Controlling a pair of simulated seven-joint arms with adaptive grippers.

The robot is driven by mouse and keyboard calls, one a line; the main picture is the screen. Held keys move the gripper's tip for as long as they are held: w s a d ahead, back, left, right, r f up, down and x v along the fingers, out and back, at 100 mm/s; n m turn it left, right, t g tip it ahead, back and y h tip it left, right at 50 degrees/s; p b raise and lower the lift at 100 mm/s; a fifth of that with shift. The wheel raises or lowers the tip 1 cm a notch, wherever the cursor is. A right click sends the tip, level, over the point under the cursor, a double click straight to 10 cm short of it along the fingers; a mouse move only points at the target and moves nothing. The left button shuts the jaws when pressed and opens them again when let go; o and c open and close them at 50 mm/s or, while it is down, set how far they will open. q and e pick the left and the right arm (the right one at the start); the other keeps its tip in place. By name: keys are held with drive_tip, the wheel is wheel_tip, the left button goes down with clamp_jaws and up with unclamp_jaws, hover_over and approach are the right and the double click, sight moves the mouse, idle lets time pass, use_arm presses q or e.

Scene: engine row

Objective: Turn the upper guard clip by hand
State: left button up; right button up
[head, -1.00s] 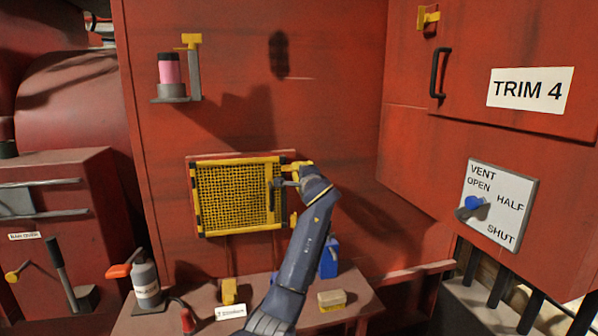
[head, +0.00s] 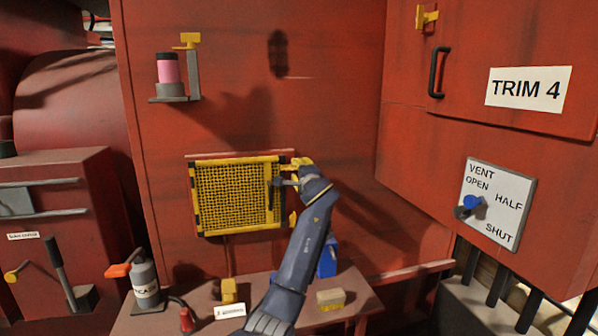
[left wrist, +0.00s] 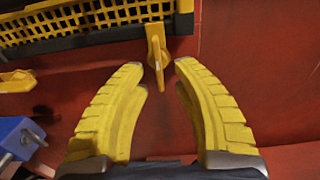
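The upper guard clip is a yellow tab (left wrist: 157,45) at the edge of the yellow mesh guard (left wrist: 80,27) in the left wrist view. The guard (head: 230,197) hangs on the red wall in the head view. My left gripper (left wrist: 160,72) is open, its yellow fingers on either side of the clip's free end, with a gap visible on each side. In the head view my left gripper (head: 298,174) is at the guard's upper right corner and partly hides the clip. The lower clip (head: 292,219) shows below and also at the left in the wrist view (left wrist: 16,82). My right gripper is out of sight.
Below the guard a bench (head: 262,284) bears a blue object (head: 328,258), a tan block (head: 331,299) and a grey can (head: 146,284). A vent panel (head: 497,203) with a blue knob stands at right. The wall right of my arm is clear.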

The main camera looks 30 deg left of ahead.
use_arm(q)
drive_tip(key=v, duration=1.2)
